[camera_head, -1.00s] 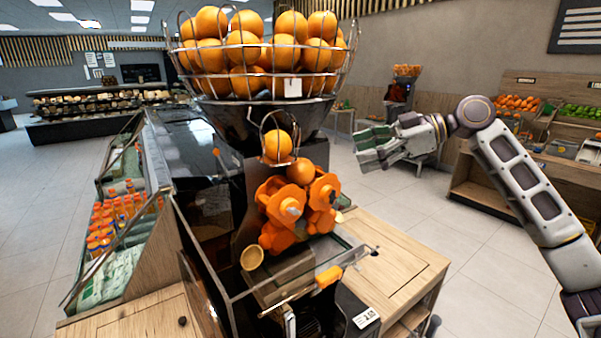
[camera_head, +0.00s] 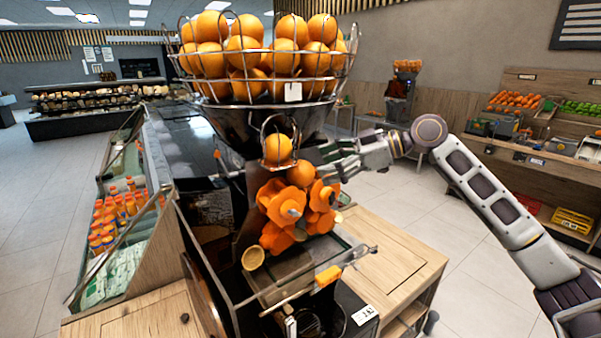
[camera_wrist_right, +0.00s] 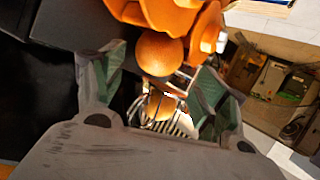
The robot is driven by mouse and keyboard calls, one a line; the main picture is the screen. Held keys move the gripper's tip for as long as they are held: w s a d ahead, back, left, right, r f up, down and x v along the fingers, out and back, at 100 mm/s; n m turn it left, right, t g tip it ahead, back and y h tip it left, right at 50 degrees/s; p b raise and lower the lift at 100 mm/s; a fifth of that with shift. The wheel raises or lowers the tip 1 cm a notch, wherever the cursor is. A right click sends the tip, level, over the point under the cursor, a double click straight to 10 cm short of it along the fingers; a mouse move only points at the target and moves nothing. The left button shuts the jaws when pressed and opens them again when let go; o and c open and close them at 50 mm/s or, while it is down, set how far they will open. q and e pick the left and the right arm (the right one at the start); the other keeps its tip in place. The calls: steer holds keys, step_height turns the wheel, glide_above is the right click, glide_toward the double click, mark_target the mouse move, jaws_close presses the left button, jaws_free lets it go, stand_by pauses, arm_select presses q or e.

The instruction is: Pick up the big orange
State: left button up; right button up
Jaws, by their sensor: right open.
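An orange (camera_head: 278,149) sits in the wire feed cage at the front of the juicer. A second orange (camera_head: 301,173) lies just below it, above the orange pressing drums, and looks slightly smaller in the head view. I cannot tell for certain which is the big orange. My right gripper (camera_head: 328,160) is open and empty, just right of these two oranges. In the right wrist view its green-padded fingers (camera_wrist_right: 157,92) are spread. The lower orange (camera_wrist_right: 160,53) shows beyond them near the drums, and the caged orange (camera_wrist_right: 163,106) shows between them, partly hidden by wires. My left gripper is out of view.
The juicer's wire basket (camera_head: 262,88) full of oranges rises above the gripper. The pressing drums (camera_head: 290,208) are close below. A wooden counter (camera_head: 385,262) stands at the lower right, with open floor beyond it.

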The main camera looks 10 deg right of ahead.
mark_target(313, 169)
stand_by(0.3)
steer(key=shift+p+x, duration=1.05)
steer(key=shift+x, duration=1.55)
steer(key=shift+w+d+f, duration=0.15)
steer(key=shift+w, duration=0.05)
steer(key=shift+c, duration=0.4)
steer(key=c, duration=0.8)
